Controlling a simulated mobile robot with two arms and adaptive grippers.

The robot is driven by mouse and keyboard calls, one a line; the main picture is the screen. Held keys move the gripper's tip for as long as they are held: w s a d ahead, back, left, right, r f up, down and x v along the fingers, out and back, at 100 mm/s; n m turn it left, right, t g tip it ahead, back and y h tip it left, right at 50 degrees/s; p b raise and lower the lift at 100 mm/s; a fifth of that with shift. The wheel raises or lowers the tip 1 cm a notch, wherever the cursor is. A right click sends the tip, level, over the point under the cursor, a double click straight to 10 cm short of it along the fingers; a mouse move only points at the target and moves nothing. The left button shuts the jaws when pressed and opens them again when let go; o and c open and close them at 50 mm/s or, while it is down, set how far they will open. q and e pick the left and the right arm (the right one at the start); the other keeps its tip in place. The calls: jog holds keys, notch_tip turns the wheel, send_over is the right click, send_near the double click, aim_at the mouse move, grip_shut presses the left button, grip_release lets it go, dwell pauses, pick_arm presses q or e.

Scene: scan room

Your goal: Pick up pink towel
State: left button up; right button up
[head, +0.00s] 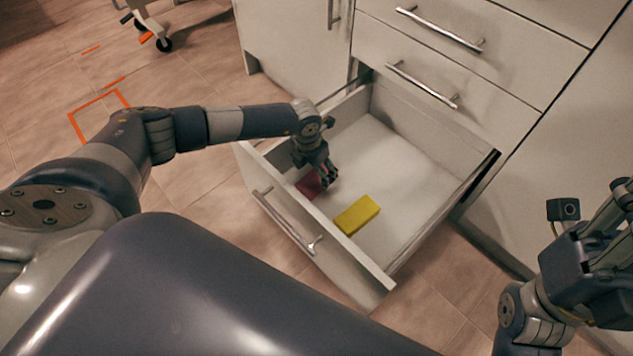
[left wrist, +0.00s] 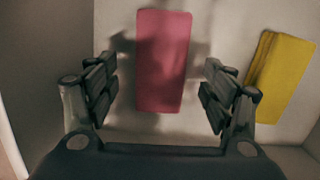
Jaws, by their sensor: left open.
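The pink towel (left wrist: 163,60) lies flat on the drawer floor in the left wrist view, between and just beyond my open left fingers (left wrist: 157,105). In the head view the towel (head: 310,184) shows dark red near the drawer's front left, partly hidden by my left gripper (head: 325,178). My left gripper is inside the drawer, pointing down above the towel, empty, with a finger on each side of it. My right gripper (head: 606,262) is at the right edge of the head view, outside the drawer; its fingertips are not clear.
A yellow folded towel (head: 357,214) lies in the same drawer to the right, also in the left wrist view (left wrist: 279,76). The open drawer's front wall (head: 290,232) and side walls surround both towels. The drawer's rear right floor is bare. Closed drawers with handles (head: 422,84) stand above.

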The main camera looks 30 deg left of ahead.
aim_at(317, 177)
pick_arm(q)
jog(key=f+b, duration=0.1)
jog(key=f, duration=0.1)
jog(key=f+b, duration=0.1)
jog(key=f, duration=0.1)
jog(key=shift+w+d, duration=0.1)
jog(key=shift+w, duration=0.1)
jog(key=c, duration=1.2)
